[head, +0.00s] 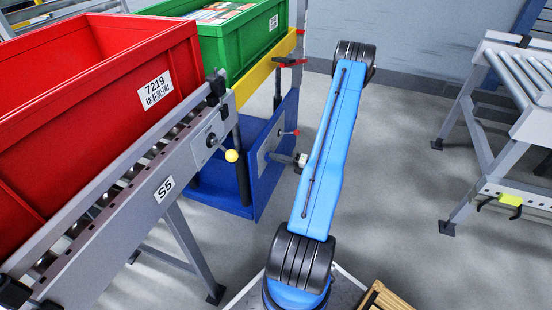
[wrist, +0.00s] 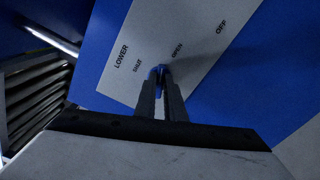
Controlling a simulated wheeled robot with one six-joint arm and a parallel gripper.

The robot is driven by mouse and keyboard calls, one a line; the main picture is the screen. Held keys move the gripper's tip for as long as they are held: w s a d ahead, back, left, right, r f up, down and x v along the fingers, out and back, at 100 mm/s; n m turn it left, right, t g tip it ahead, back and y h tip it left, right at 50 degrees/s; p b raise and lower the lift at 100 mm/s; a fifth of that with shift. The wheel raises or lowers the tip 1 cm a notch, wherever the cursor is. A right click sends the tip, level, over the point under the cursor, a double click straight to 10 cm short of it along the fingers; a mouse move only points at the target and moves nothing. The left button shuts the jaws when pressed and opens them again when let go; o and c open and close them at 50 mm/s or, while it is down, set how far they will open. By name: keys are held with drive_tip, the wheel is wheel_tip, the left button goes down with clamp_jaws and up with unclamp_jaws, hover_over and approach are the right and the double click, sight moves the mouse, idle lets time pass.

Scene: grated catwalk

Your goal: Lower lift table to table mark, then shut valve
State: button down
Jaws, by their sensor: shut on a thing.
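The lift table has a yellow top frame (head: 262,72) over a blue base (head: 222,190), and carries a green crate (head: 238,42). Red pointers (head: 289,62) show at the corner of the yellow frame; I cannot tell which is the table mark. My gripper (wrist: 161,75) is shut on the small valve lever (wrist: 161,69), between SHUT and OPEN, nearer OPEN. The fingers hide most of the lever.
A red crate (head: 95,95) labelled 7219 sits on the roller conveyor (head: 150,190) marked S5, left of the lift table. Another roller stand (head: 500,130) is at right.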

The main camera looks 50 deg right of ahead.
drive_tip(key=shift+d+m, duration=0.1)
drive_tip(key=shift+m, duration=0.6)
drive_tip(key=c, duration=1.8)
unclamp_jaws()
drive_tip(key=shift+f, duration=0.1)
drive_tip(key=shift+c, duration=0.2)
drive_tip(key=v, duration=1.7)
drive_tip(key=shift+s, duration=0.2)
drive_tip(key=shift+s+d, duration=0.1)
